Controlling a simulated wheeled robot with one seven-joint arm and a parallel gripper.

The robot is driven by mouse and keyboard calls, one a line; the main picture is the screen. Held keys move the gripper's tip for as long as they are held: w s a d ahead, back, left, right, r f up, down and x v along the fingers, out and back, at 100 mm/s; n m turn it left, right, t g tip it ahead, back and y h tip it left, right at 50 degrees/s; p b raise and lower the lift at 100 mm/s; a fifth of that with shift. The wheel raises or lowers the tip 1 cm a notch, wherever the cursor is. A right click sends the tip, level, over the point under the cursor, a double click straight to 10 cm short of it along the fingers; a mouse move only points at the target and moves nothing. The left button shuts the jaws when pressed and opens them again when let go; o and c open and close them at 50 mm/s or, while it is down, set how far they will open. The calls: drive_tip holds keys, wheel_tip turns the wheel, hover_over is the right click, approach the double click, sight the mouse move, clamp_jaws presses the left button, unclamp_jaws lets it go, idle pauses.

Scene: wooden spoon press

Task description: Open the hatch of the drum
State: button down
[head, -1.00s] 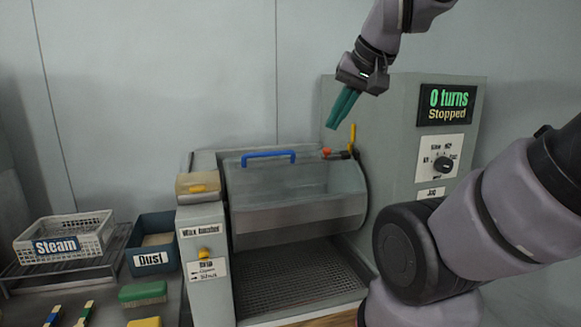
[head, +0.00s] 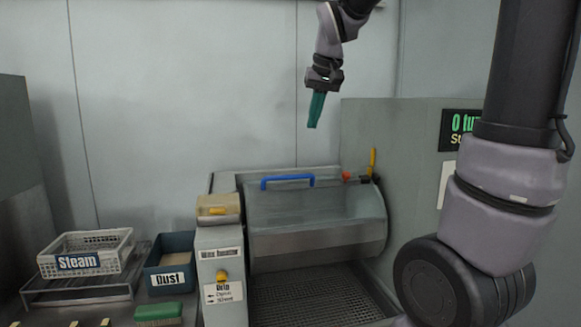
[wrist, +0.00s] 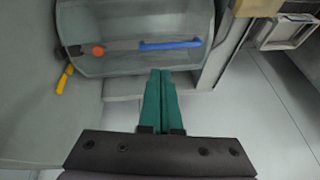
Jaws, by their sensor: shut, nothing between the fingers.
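The drum (head: 330,232) is a grey cylinder set in its housing. Its hatch (head: 310,200) is a see-through panel on the upper front, with a blue handle (head: 287,181) along its top edge. The hatch looks closed. The blue handle also shows in the wrist view (wrist: 170,44), just beyond my fingertips. A small red-orange part (head: 347,176) and a yellow lever (head: 373,160) sit at the drum's right end. My gripper (head: 315,122) hangs above the drum, clear of the handle, with its green fingers shut and empty.
A grey cabinet (head: 410,150) with a partly hidden display stands right of the drum. Left are a post with a yellow knob (head: 222,277), a Dust bin (head: 170,279), a white Steam basket (head: 85,263) and a green brush (head: 158,312). The air above the drum is open.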

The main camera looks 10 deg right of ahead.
drive_tip(key=n+h, duration=0.1)
hover_over(289, 188)
wheel_tip(289, 188, down, 3)
drive_tip(key=shift+g, duration=0.4)
drive_tip(key=x, duration=0.8)
drive_tip(key=shift+w+f, duration=0.15)
drive_tip(key=shift+f, duration=0.2)
drive_tip(key=shift+s+d+f, duration=0.1)
drive_tip(key=shift+s+f, duration=1)
drive_tip(key=shift+f, duration=0.05)
drive_tip(key=shift+s+f, duration=0.35)
drive_tip(key=shift+s, duration=0.1)
